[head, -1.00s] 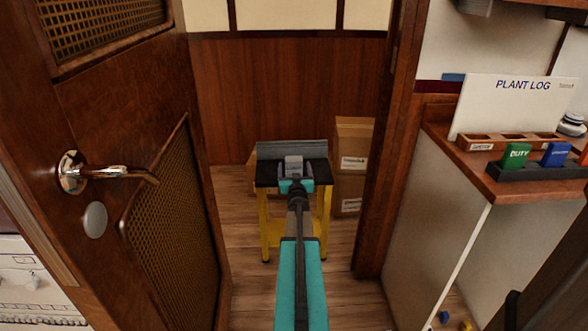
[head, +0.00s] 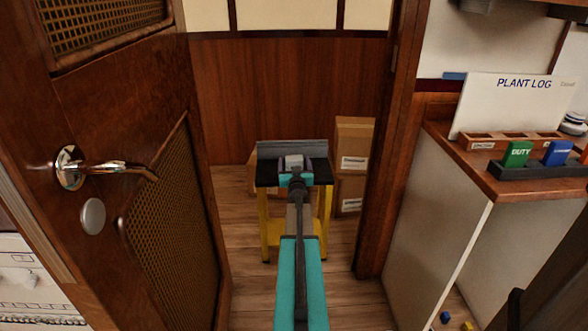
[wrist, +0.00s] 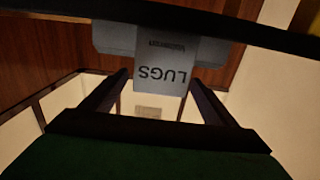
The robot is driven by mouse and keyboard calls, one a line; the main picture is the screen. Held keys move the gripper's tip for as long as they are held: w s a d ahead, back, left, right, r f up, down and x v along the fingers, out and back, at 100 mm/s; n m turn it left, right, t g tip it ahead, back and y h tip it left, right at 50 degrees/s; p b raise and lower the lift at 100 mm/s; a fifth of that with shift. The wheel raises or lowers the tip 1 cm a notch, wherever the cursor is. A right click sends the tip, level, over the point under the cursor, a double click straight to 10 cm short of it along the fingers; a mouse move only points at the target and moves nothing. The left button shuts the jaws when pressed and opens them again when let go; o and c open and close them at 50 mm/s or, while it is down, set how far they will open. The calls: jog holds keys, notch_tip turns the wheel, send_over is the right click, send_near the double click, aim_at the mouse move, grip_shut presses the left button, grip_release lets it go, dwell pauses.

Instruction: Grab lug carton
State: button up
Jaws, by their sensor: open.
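The lug carton (head: 292,161) is a small grey box on the black top of a yellow-legged stand (head: 265,172), beyond the doorway. In the wrist view the carton (wrist: 160,68) shows its grey face with LUGS printed upside down. My gripper (head: 296,178) is at the stand's near side, right by the carton. In the wrist view my gripper (wrist: 160,78) is open, with one dark finger on either side of the narrow labelled part. I cannot tell whether the fingers reach around it or stop just short. My arm hides part of the stand.
A wooden door (head: 150,200) with a metal handle stands open at left. The door frame (head: 388,180) is close on the right. Brown cardboard boxes (head: 352,165) stand behind the stand. A counter (head: 500,185) with green and blue tagged blocks is at right.

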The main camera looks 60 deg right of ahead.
jog(key=shift+x, duration=0.95)
jog(key=c, duration=1.2)
jog(key=shift+o, duration=0.2)
jog(key=shift+r, duration=0.85)
notch_tip(320, 180, up, 2)
jog(key=shift+r+p, duration=0.2)
jog(key=shift+p, duration=0.45)
jog(key=w+a+v, duration=0.2)
jog(key=w+v, duration=0.1)
jog(key=v, duration=1.2)
jog(key=shift+s+a+r+p, duration=0.2)
jog(key=shift+a+r+p, duration=0.15)
jog(key=shift+r, duration=0.1)
